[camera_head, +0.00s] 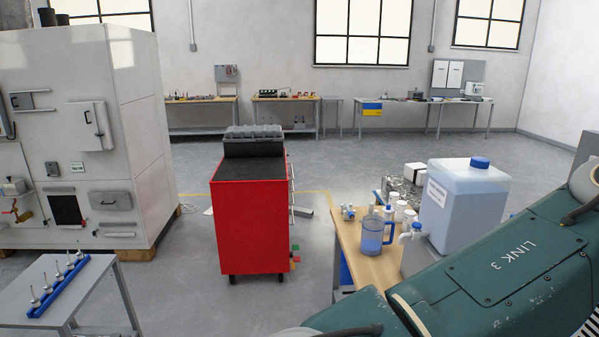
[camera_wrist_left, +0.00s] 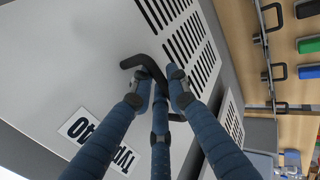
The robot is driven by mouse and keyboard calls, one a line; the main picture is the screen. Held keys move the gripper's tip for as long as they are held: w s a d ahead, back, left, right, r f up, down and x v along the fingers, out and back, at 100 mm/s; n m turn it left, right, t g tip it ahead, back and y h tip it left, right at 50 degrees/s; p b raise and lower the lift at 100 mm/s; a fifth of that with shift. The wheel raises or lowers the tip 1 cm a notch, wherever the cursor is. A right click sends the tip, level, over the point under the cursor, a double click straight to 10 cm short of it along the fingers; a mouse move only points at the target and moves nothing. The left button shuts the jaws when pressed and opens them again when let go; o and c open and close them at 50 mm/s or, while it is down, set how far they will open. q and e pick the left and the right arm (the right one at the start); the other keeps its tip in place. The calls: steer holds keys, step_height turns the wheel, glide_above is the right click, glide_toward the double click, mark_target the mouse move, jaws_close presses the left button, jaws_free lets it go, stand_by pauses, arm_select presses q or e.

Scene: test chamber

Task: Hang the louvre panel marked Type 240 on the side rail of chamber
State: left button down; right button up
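In the left wrist view a pale grey louvre panel (camera_wrist_left: 65,60) with rows of dark slots fills the left and middle. Its white label (camera_wrist_left: 78,127) reads "TYP" and "40"; a finger of mine covers part of it. A black bar handle (camera_wrist_left: 133,62) stands on the panel. My left gripper's (camera_wrist_left: 160,85) blue fingers close in on this handle from both sides and look shut on it. The head view shows neither the panel nor my grippers. The large white cabinet (camera_head: 135,100), seemingly the chamber, stands at the left; I cannot make out its side rail.
Other black handles (camera_wrist_left: 270,17) and green and blue items (camera_wrist_left: 309,45) lie on a wooden surface beside the panel. A red cart (camera_head: 250,225) stands mid-floor. A small grey table (camera_head: 90,285) is front left; a wooden bench (camera_head: 380,268) with a jug and water container (camera_head: 460,200) is right.

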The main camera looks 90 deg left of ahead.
arm_select(q)
steer(key=shift+r, duration=0.1)
steer(key=shift+r+p, duration=0.3)
steer(key=shift+r, duration=0.15)
steer(key=shift+r+p, duration=0.4)
steer(key=shift+r, duration=0.25)
steer(key=shift+r+p, duration=0.6)
steer(key=shift+r, duration=0.4)
arm_select(e)
steer(key=r, duration=0.1)
steer(key=w+r, duration=0.1)
steer(key=shift+d+r, duration=0.1)
steer(key=shift+r, duration=0.25)
arm_select(q)
steer(key=shift+w, duration=0.2)
arm_select(e)
steer(key=shift+f, duration=0.25)
arm_select(q)
steer(key=shift+w+r+t+b, duration=0.2)
steer(key=shift+t+b, duration=0.1)
steer(key=shift+b, duration=0.1)
arm_select(e)
steer(key=shift+f, duration=0.15)
